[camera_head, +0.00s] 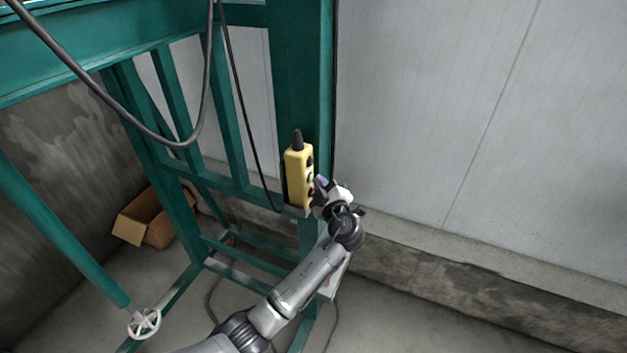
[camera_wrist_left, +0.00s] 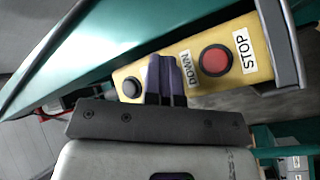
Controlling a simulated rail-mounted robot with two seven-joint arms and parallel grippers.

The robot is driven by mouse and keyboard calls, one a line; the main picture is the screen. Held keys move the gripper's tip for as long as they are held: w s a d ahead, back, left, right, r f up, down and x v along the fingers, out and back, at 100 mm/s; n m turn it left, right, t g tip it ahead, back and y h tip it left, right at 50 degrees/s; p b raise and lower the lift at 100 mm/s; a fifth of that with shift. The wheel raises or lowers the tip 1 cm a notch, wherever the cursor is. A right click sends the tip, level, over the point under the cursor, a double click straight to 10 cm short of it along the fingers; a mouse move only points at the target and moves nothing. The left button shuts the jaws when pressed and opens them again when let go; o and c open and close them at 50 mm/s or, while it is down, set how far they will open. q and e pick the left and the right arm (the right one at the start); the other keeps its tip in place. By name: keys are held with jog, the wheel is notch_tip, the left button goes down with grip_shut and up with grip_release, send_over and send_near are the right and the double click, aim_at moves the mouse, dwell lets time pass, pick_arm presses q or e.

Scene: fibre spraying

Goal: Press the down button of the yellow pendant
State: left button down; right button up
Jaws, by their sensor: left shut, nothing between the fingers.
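The yellow pendant (camera_head: 297,177) hangs upright against a green post in the head view. In the left wrist view the pendant (camera_wrist_left: 192,46) lies across the picture, with a black button (camera_wrist_left: 131,88), a DOWN label (camera_wrist_left: 187,70), a red button (camera_wrist_left: 215,61) and a STOP label (camera_wrist_left: 244,52). My left gripper (camera_head: 320,184) is at the pendant's right side, on its button face. In the left wrist view the shut, empty fingers (camera_wrist_left: 160,66) lie over the face between the black button and the DOWN label, hiding that spot. I cannot tell whether they touch it. My right gripper is out of view.
The green steel frame (camera_head: 290,70) stands behind and left of the pendant. A black cable (camera_head: 246,120) hangs left of it. An open cardboard box (camera_head: 150,222) and a white handwheel (camera_head: 144,323) are at the lower left. The pale wall (camera_head: 440,110) at right is clear.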

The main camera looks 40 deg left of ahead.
pick_arm(q)
jog(key=shift+a, duration=0.1)
dwell(0.6)
jog(key=shift+w+d+b, duration=0.3)
jog(key=shift+d+b, duration=0.65)
jog(key=shift+b, duration=0.2)
jog(key=shift+d, duration=0.1)
jog(key=d+b, duration=0.1)
jog(key=w+d+b, duration=0.1)
jog(key=d+b, duration=0.2)
jog(key=shift+w+d+b, duration=0.25)
jog(key=shift+w+b, duration=0.1)
jog(key=shift+w, duration=0.05)
